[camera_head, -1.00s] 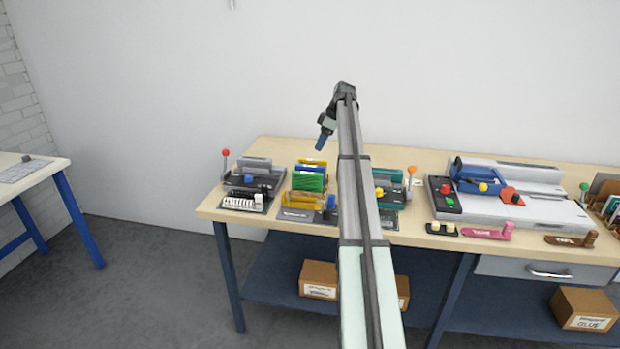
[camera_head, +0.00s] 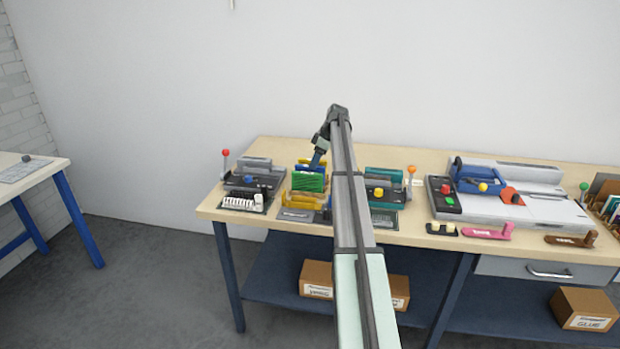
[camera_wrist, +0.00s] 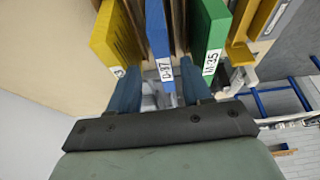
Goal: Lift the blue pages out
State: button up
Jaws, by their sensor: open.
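The blue pages (camera_wrist: 157,32), with a white label at the near end, stand upright in the middle of the wrist view. The yellow pages (camera_wrist: 112,42) stand to their left and the green pages (camera_wrist: 210,32) to their right. My gripper (camera_wrist: 160,70) is open, with one blue finger on each side of the blue pages' labelled end. I cannot tell whether either finger touches them. In the head view my gripper (camera_head: 317,160) is down at the page rack, partly hiding the blue pages behind the green ones (camera_head: 308,182).
The rack stands on a wooden bench (camera_head: 410,238). A grey machine with a red-knobbed lever (camera_head: 226,153) is to its left, and a teal machine (camera_head: 383,183) is to its right. A yellow part (camera_head: 299,200) lies in front. The wall behind is bare.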

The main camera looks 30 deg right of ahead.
aim_at(310, 170)
jog(key=x, duration=0.4)
jog(key=shift+a, duration=0.35)
jog(key=shift+f, duration=0.2)
jog(key=shift+f, duration=0.25)
dwell(0.3)
grip_shut()
